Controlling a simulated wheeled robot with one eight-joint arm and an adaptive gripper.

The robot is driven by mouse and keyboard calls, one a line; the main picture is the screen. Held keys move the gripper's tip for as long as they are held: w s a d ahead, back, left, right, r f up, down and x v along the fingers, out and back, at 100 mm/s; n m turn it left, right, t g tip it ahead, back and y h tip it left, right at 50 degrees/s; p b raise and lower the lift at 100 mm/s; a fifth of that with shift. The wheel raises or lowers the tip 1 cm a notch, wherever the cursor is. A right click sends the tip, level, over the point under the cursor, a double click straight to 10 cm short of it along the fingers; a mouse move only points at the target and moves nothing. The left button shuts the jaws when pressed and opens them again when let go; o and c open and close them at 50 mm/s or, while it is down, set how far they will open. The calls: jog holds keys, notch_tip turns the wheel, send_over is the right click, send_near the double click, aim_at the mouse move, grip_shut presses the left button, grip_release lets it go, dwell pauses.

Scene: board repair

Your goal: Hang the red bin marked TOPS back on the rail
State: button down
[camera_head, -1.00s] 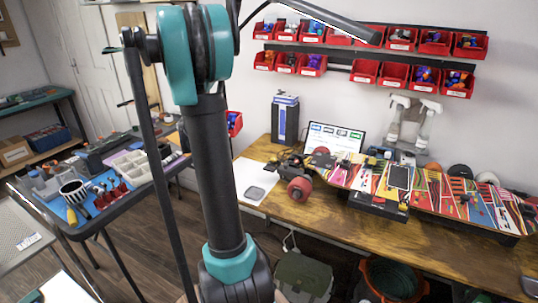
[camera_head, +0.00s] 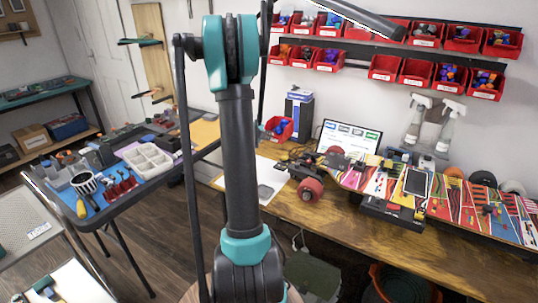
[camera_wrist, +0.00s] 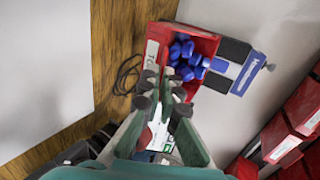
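The red bin (camera_wrist: 207,45) holds several blue pieces. Its white label, partly readable as "TO", is at the left in the wrist view. My gripper (camera_wrist: 165,88) is at the bin's near edge, its fingers close together and apparently shut on it; the exact contact is partly hidden. In the head view the bin (camera_head: 278,128) is just left of the blue box, beside my arm, and the gripper is hidden there. I cannot tell its height above the table. The lower rail (camera_head: 356,61) on the wall has an empty gap between its left and right groups of red bins.
The blue-and-white box (camera_head: 299,112) stands close behind the bin. A monitor (camera_head: 348,140), spray bottles (camera_head: 449,124) and a colourful board (camera_head: 380,185) occupy the wooden workbench (camera_head: 330,220). An upper row of red bins (camera_head: 426,37) hangs above the lower rail.

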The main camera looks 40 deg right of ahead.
jog(key=shift+f, duration=4.75)
jog(key=shift+f, duration=0.1)
jog(key=c, duration=1.7)
grip_release()
